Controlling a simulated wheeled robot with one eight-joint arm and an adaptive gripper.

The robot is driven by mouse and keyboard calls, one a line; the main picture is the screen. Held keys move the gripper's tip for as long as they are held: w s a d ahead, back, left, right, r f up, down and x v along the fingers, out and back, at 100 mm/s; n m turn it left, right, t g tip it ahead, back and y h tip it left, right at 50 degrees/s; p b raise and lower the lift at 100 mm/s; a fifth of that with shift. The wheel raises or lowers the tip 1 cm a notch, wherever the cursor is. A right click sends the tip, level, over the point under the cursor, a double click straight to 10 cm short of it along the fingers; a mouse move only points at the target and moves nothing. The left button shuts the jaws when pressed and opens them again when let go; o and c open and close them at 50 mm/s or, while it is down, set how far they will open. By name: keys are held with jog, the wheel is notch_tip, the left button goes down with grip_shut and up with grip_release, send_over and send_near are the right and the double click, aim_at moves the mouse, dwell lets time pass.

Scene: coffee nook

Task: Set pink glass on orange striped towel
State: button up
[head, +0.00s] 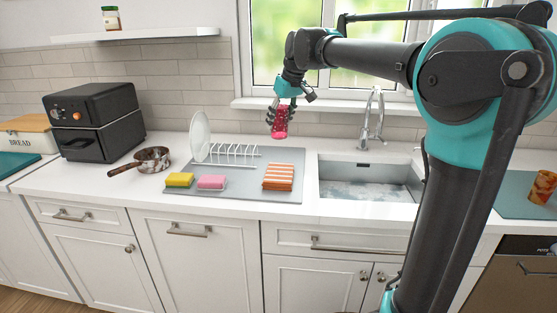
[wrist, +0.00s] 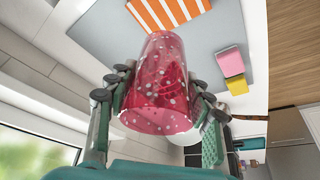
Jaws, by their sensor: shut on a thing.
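The pink glass (head: 280,122) is held in the air by my gripper (head: 281,112), above the back of the grey mat near the sink. In the wrist view the pink glass (wrist: 158,85) is see-through with pale dots, and the fingers of my gripper (wrist: 160,90) are shut on both its sides. The orange striped towel (head: 278,177) lies folded on the right part of the mat, below and in front of the glass. The towel (wrist: 168,12) also shows beyond the glass in the wrist view, partly cut off and partly hidden by it.
The grey mat (head: 235,196) also bears a dish rack (head: 232,153) with a white plate (head: 200,135), a yellow sponge (head: 180,180) and a pink sponge (head: 212,182). The sink (head: 368,182) and faucet (head: 374,120) are to the right. A pan (head: 152,160) stands left.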

notch_tip(320, 180, down, 13)
jog(key=shift+f, duration=0.2)
dwell(0.3)
jog(key=shift+f, duration=0.15)
jog(key=o, duration=1.3)
jog(key=shift+o, duration=0.2)
jog(key=v, duration=1.2)
jog(key=shift+r, duration=0.25)
